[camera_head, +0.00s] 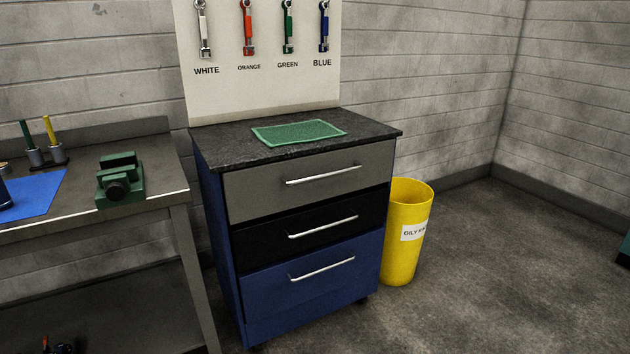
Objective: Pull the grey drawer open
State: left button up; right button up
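The grey drawer (260,190) is the top drawer of a blue cabinet (220,240) in the middle of the view. Its front looks flush with the cabinet, so it appears shut. A silver bar handle (323,175) runs across its front. Below it are a black drawer (262,235) and a blue drawer (300,310), each with a similar handle. Neither of my grippers is in view.
A green mat (298,132) lies on the cabinet's dark top. A yellow bin (402,255) stands close at its right. A workbench (150,195) with a green vise (120,182) is at the left.

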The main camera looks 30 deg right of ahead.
aim_at(252, 192)
jog(key=z, duration=0.75)
jog(key=i, duration=1.1)
jog(key=u, duration=0.2)
